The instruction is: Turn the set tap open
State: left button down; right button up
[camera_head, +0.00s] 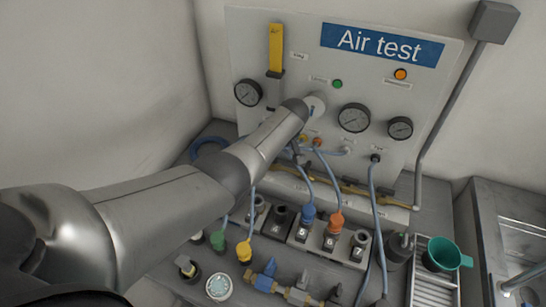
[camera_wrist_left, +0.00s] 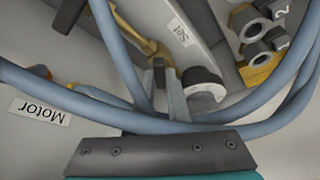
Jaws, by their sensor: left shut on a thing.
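In the left wrist view, the label "Set" (camera_wrist_left: 180,33) is on a grey strip beside a brass fitting with a lever-like part (camera_wrist_left: 152,46), which I take to be the set tap. My left gripper (camera_wrist_left: 167,72) has its two narrow grey fingers close together at this brass part, shut on it as far as I can see. The exact contact is partly hidden by the fingers and blue hoses. My right gripper is not in view.
The "Air test" panel (camera_head: 384,82) carries several dial gauges and lamps. Blue hoses (camera_head: 376,215) hang in front, some crossing close to the left gripper. Numbered sockets (camera_head: 330,240), coloured connectors and a teal cup (camera_head: 441,254) crowd the bench below.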

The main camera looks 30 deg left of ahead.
pick_arm(q)
jog(key=n+g+b, duration=0.1)
jog(key=n+b, duration=0.1)
jog(key=b, duration=0.1)
jog(key=n+b, duration=0.2)
jog(key=b, duration=0.2)
jog(key=n+g+b, duration=0.1)
jog(key=n+b, duration=0.1)
jog(key=b, duration=0.1)
jog(key=shift+w+d+f+g+y, duration=0.1)
jog(key=shift+w+f+g+y, duration=0.1)
jog(key=shift+w+g+y, duration=0.1)
jog(key=shift+r+n+b, duration=0.2)
jog(key=shift+n+b, duration=0.5)
jog(key=shift+b, duration=0.6)
jog(key=c, duration=0.8)
grip_release()
jog(key=shift+c, duration=0.2)
jog(key=shift+r, duration=0.1)
jog(key=shift+d+r, duration=0.1)
jog(key=shift+r, duration=0.15)
jog(key=p+v, duration=0.3)
jog(key=v, duration=1.1)
jog(key=shift+w+r, duration=0.2)
jog(key=shift+w, duration=0.05)
